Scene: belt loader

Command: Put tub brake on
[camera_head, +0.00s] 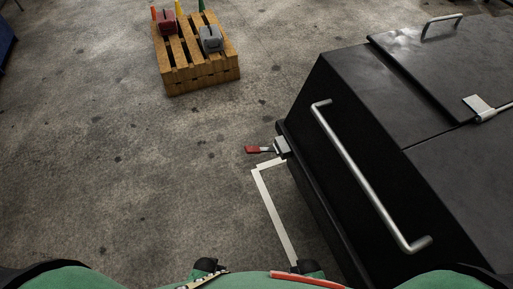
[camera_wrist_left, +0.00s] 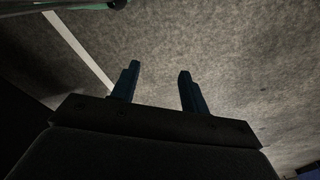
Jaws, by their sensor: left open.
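The black tub (camera_head: 350,150) fills the right of the head view, with a long silver handle (camera_head: 365,180) on its near side. A small red brake lever (camera_head: 257,149) sticks out to the left from a grey mount (camera_head: 281,146) at the tub's lower left corner. In the left wrist view my left gripper (camera_wrist_left: 157,75) is open, its two dark fingers apart with only bare floor between them. The brake lever does not show clearly in that view. Neither gripper shows in the head view, and my right gripper is not seen.
A wooden pallet (camera_head: 197,72) stands at the back, carrying a red item (camera_head: 167,22), a grey item (camera_head: 210,39) and cones or posts. White floor lines (camera_head: 276,215) run beside the tub and show in the left wrist view (camera_wrist_left: 80,50). The concrete floor at left is clear.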

